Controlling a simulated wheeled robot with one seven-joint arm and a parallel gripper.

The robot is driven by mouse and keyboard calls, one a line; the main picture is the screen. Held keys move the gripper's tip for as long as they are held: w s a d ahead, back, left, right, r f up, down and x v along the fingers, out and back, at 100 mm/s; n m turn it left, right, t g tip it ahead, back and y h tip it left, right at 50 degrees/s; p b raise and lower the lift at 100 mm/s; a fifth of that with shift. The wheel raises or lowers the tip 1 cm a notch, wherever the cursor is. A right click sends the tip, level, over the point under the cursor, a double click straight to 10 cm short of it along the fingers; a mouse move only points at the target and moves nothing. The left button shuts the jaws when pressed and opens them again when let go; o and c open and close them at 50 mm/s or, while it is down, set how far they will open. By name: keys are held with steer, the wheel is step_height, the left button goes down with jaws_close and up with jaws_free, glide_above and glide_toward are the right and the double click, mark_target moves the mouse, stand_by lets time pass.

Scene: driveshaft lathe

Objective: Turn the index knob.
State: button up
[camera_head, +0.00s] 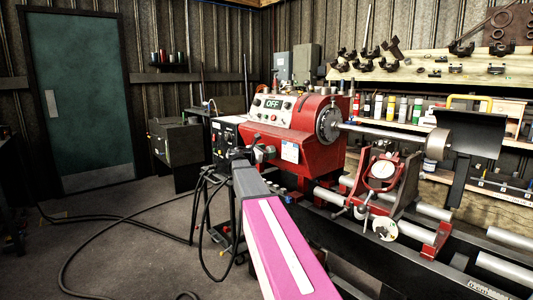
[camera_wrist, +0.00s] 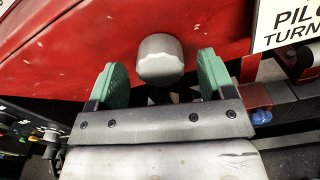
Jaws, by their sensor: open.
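A rounded, light grey knob (camera_wrist: 160,55) sits against the red lathe housing in the wrist view; I take it for the index knob. My gripper (camera_wrist: 161,68) is open, with one green-padded finger on each side of the knob and a visible gap at both sides. In the head view my gripper (camera_head: 256,152) is at the front of the red headstock (camera_head: 312,152), and the knob cannot be made out there.
A white label (camera_wrist: 290,22) reading "PILO… TURN…" is at the upper right in the wrist view. A black panel with small knobs (camera_wrist: 22,130) is at lower left, and a blue part (camera_wrist: 262,115) at right. The lathe carriage with a dial (camera_head: 382,169) stands right of my arm.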

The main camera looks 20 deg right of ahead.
steer(key=c, duration=0.9)
steer(key=shift+s+f+m, duration=0.1)
steer(key=shift+f+m, duration=0.05)
steer(key=shift+m, duration=11.75)
